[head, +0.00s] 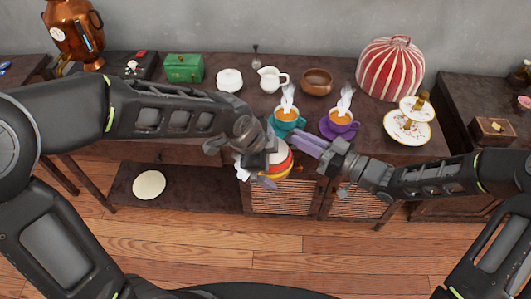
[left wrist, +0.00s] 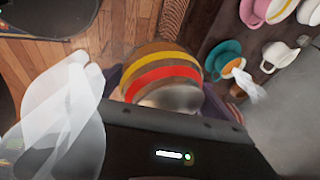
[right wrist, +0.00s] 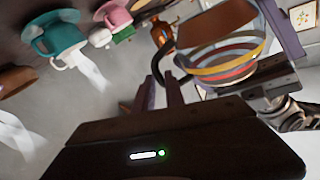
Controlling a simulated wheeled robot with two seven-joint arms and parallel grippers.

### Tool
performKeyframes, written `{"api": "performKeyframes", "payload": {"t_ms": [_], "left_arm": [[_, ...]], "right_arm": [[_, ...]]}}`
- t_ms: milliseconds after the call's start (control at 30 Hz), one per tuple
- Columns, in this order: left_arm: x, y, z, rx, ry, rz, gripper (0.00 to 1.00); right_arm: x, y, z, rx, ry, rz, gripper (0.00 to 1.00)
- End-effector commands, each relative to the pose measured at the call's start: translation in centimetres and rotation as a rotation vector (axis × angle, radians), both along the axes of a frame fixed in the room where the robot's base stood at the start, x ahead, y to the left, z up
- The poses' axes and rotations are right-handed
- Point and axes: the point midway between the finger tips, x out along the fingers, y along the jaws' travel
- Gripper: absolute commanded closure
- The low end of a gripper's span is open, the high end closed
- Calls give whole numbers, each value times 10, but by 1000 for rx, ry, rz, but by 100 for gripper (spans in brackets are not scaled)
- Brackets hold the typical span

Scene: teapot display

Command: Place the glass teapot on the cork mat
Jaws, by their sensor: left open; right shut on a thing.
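The teapot (head: 280,160) has red, yellow and pale stripes and hangs in the air in front of the table edge. My right gripper (head: 304,146) is shut on its dark curved handle (right wrist: 158,62), as the right wrist view shows. Brown shows between the stripes of the teapot in the right wrist view (right wrist: 222,62). My left gripper (head: 266,172) is open close to the teapot's left side, and the teapot fills the space ahead of it in the left wrist view (left wrist: 165,75). I cannot tell whether it touches. A pale round disc (head: 149,184) lies on the lower shelf; I cannot tell whether it is the cork mat.
A teal cup (head: 287,126) and a purple cup (head: 334,131), both steaming, stand near the table's front edge. Behind are a white jug (head: 269,80), a brown bowl (head: 317,82) and a striped cosy (head: 390,68). A tiered plate stand (head: 407,128) is right. The shelf around the disc is bare.

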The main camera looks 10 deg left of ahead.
Motion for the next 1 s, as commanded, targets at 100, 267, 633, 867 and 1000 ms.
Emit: {"api": "performKeyframes", "payload": {"t_ms": [100,267,633,867,1000], "left_arm": [[1,-1,-2,0,0,0,0],[1,-1,-2,0,-1,0,0],[1,0,-2,0,-1,0,27],[1,0,-1,0,-1,0,46],[1,0,-1,0,-1,0,57]], "right_arm": [[0,1,2,5,-2,1,100],[0,1,2,5,-2,1,100],[0,1,2,5,-2,2,100],[0,1,2,5,-2,2,100],[0,1,2,5,-2,2,100]]}}
